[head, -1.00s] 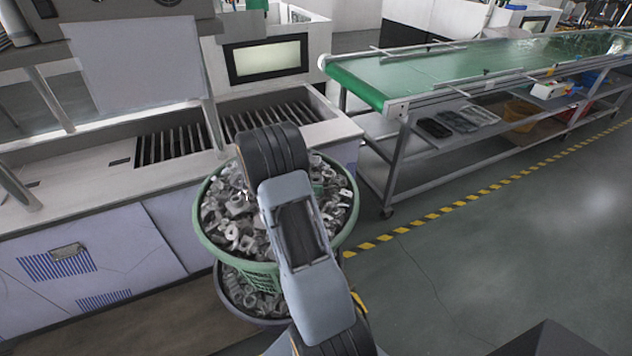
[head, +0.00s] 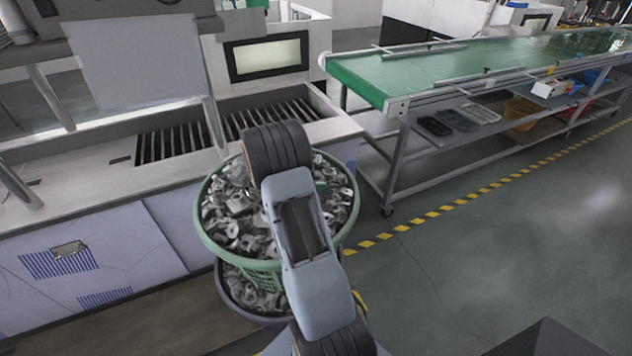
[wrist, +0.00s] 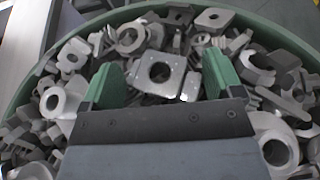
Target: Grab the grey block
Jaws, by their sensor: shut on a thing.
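The grey block (wrist: 178,68) is a squarish metal piece with a round hole, seen in the middle of the wrist view. My gripper (wrist: 162,76) has its two green fingers on either side of it and is shut on it, among the other parts. The green basket (head: 206,238) holds a heap of similar grey metal pieces, and its rim also curves across the wrist view (wrist: 262,24). In the head view my arm hangs over the basket and hides the gripper and the block.
A second, darker basket (head: 228,296) with grey parts sits under the green one. A pale machine with slatted basins (head: 180,140) stands to the left. A green conveyor (head: 420,72) stands at the back right. The floor (head: 480,260) at the right is clear.

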